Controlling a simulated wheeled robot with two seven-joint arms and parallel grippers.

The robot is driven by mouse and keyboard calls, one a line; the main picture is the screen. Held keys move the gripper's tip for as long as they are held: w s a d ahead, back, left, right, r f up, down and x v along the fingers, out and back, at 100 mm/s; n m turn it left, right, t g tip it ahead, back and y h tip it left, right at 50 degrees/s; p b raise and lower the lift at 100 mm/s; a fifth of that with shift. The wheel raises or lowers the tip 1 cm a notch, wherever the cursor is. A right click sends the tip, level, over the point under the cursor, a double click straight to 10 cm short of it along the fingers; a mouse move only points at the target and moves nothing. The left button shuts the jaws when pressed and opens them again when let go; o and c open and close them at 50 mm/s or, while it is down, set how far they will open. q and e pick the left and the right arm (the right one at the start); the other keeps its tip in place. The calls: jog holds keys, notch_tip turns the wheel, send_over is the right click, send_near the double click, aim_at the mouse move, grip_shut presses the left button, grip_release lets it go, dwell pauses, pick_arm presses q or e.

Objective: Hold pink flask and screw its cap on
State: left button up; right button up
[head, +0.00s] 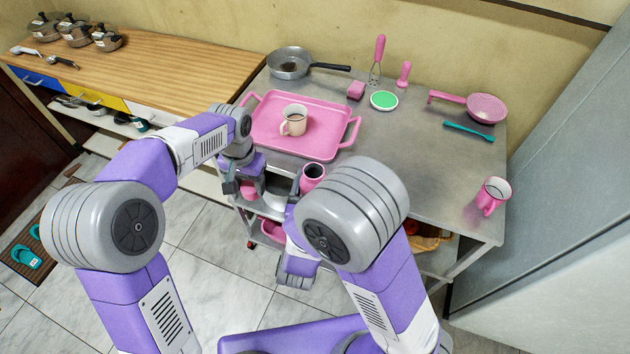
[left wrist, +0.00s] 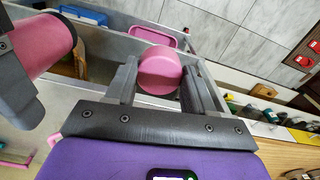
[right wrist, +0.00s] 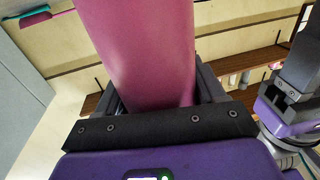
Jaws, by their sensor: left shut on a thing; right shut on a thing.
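The pink flask (head: 313,174) shows its dark open mouth in the head view, near the front edge of the metal table. My right gripper (right wrist: 160,88) is shut around the flask's body, which fills the middle of the right wrist view (right wrist: 140,45). The pink cap (left wrist: 160,72) is between the fingers of my left gripper (left wrist: 158,80), which is shut on it. In the head view the left gripper (head: 246,186) is left of the flask, with a gap between cap and flask. The flask's mouth also shows at the left of the left wrist view (left wrist: 68,32). My right forearm hides the right gripper's fingers in the head view.
A pink tray (head: 262,140) with a mug (head: 293,121) lies on the table. A pan (head: 291,64), a pink strainer (head: 486,107) and a pink cup (head: 492,195) stand farther off. The table's middle right is clear. A grey cabinet wall (head: 555,180) borders the right.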

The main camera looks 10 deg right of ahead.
pick_arm(q)
jog(key=d+r+m, duration=0.4)
jog(key=d+r, duration=0.5)
jog(key=r, duration=0.2)
notch_tip(320, 180, up, 11)
jog(key=m, duration=0.4)
send_over(312, 172)
jog(key=shift+f, duration=0.1)
jog(key=shift+f, duration=2)
jog(key=shift+f, duration=0.9)
jog(key=shift+f, duration=0.5)
